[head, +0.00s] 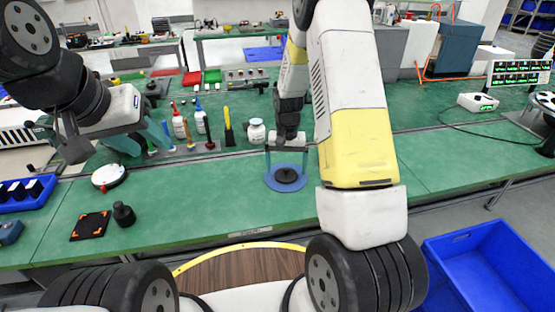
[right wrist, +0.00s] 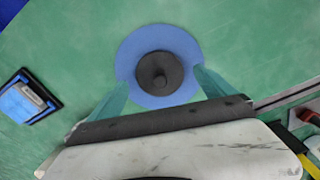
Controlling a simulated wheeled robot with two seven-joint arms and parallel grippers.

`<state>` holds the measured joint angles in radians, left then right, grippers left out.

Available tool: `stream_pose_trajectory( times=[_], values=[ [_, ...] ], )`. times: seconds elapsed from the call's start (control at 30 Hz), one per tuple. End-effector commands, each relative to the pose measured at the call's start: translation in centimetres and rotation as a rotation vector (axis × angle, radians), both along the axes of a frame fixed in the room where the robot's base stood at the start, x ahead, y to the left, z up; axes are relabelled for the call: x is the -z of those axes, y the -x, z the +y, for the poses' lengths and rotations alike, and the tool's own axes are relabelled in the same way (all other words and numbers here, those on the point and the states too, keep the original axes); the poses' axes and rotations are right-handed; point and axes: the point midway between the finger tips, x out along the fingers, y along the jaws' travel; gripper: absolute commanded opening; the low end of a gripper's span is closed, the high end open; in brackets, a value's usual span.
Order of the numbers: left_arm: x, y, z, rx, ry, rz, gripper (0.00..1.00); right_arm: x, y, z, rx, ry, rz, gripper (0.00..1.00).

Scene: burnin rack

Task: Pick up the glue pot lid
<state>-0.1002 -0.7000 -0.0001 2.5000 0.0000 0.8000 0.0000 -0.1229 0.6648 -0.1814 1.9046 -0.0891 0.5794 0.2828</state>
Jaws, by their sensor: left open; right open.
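The glue pot lid (head: 287,175) looks like a dark round disc with a knob. It lies on a round blue mat (head: 272,183) on the green bench. My right gripper (head: 287,168) is open and points down over the mat, with its fingers on either side of the lid. In the right wrist view, the lid (right wrist: 160,73) lies between and slightly beyond the open fingertips, and no finger clearly touches it. A small white jar (head: 256,132), perhaps the glue pot, stands behind the mat. My left gripper (head: 148,146) is open and empty over the bench at the left.
White bottles (head: 179,125) and upright tools (head: 228,128) stand left of the jar. A white round gauge (head: 108,176), a black square plate (head: 90,226) and a dark knobbed weight (head: 124,214) are at the left. A blue bin (head: 490,262) stands at lower right. The bench right of the mat is mostly clear.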

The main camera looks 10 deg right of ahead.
Motion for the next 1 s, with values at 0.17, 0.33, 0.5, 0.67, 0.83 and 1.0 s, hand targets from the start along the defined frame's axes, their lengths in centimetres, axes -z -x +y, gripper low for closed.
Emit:
stream_pose_trajectory(
  times=[0.17,0.33,0.5,0.67,0.83,1.0],
  values=[
    [0.0,0.0,0.0,0.0,0.0,0.0,0.43,1.23,0.03,-0.02,0.0,0.0,0.0,0.94],
    [0.0,0.0,0.0,0.0,0.0,0.0,0.43,1.21,0.01,-0.01,0.0,-0.001,-0.001,0.94],
    [0.0,0.0,0.0,0.0,0.0,0.0,0.43,1.19,0.01,-0.01,0.0,-0.001,-0.001,0.65],
    [0.0,0.0,0.0,0.0,0.0,0.0,0.43,1.17,0.01,-0.01,0.0,-0.001,-0.001,0.33],
    [0.0,0.0,0.0,0.0,0.0,0.0,0.43,1.16,0.0,0.0,-0.001,-0.001,-0.001,0.3],
    [0.0,0.0,0.0,0.0,0.0,0.0,0.43,0.86,-0.03,-0.01,-0.001,-0.001,-0.002,0.3]
  ],
)
